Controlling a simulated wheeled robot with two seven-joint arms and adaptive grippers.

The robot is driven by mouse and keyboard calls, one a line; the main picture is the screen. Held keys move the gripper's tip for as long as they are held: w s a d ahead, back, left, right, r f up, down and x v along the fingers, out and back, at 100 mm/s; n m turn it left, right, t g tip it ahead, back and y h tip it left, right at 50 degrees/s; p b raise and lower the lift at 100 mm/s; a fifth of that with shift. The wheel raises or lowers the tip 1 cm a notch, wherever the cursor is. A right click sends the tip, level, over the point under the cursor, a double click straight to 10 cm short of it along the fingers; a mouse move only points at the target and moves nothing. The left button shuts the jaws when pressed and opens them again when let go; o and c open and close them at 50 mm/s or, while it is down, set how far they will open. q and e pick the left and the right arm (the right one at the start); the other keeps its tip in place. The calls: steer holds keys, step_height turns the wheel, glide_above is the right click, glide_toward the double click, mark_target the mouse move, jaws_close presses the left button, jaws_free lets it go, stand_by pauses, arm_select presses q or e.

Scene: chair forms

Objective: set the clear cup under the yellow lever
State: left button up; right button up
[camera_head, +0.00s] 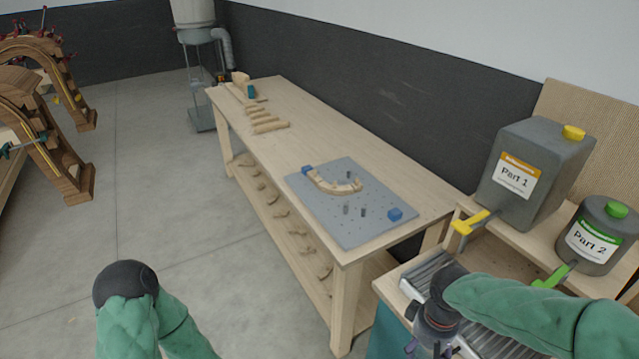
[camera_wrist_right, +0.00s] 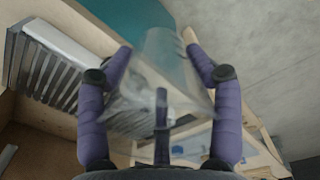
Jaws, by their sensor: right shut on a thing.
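The yellow lever (camera_head: 470,222) sticks out from the lower front of the grey Part 1 container (camera_head: 540,165). My right gripper (camera_head: 428,335) is in front of the slatted metal tray, below and to the left of the lever in the head view. In the right wrist view, its purple fingers (camera_wrist_right: 160,85) are shut on the clear cup (camera_wrist_right: 165,70), which is see-through and sits between them. In the head view the cup is too hard to make out near the gripper. My left gripper is not in view; only part of my left arm shows.
The slatted tray (camera_head: 425,272) lies below the levers. A long wooden workbench (camera_head: 300,145) with a grey peg board (camera_head: 335,225) stands to the left.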

steer(key=w+a+f+m+b, duration=0.1)
steer(key=w+a+f, duration=0.2)
steer(key=w+f, duration=0.2)
steer(key=w+a+f+m+b, duration=0.2)
steer(key=w+a+f, duration=0.1)
steer(key=w+f, duration=0.3)
steer(key=shift+w+a+f, duration=0.3)
steer(key=shift+a+f, duration=0.1)
steer(key=shift+f, duration=0.75)
